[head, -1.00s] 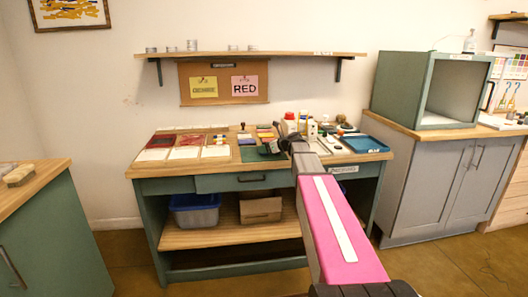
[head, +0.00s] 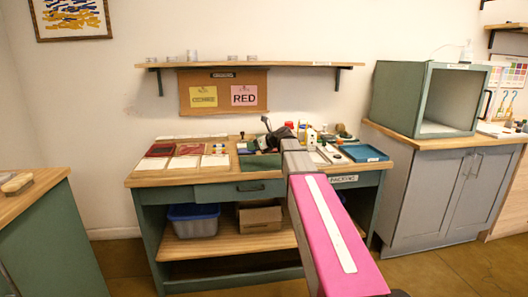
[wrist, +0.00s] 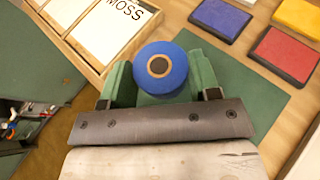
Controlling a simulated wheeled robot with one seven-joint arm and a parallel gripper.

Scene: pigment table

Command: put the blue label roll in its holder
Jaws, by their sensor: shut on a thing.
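In the head view my gripper (head: 268,139) is over the middle of the worktable, and my arm hides part of the tabletop. I cannot make out the roll's holder in either view.
In the wrist view, blue (wrist: 220,18), red (wrist: 284,54) and yellow (wrist: 301,16) pads lie to the upper right. A wooden tray with MOSS cards (wrist: 105,25) is at upper left. In the head view, small items and a blue tray (head: 363,153) stand on the right.

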